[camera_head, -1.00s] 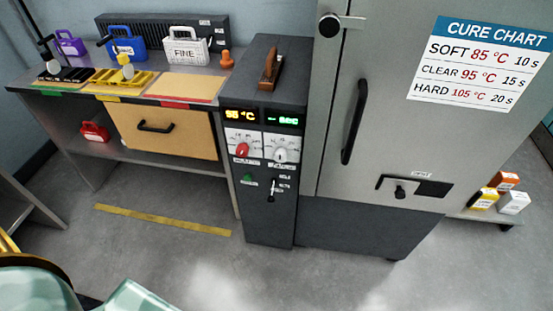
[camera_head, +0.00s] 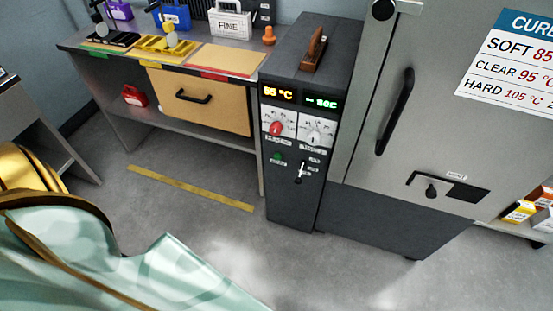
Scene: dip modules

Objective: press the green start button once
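The small green start button (camera_head: 277,157) is on the front panel of the dark control cabinet (camera_head: 292,195), below the red knob (camera_head: 276,128). Above the knobs, an amber display (camera_head: 278,93) shows a temperature that looks like 95 °C, and a green display (camera_head: 321,102) shows a dash and "sec". A white-handled lever switch (camera_head: 300,170) is right of the button. Nothing touches the button. Neither gripper shows; only pale green and gold parts of my own body are at the lower left.
A grey oven door with a black handle (camera_head: 395,112) stands right of the cabinet. A workbench (camera_head: 75,42) with coloured mats, trays and cases is at the left. A yellow floor strip (camera_head: 190,188) lies in front of it. The floor before the cabinet is clear.

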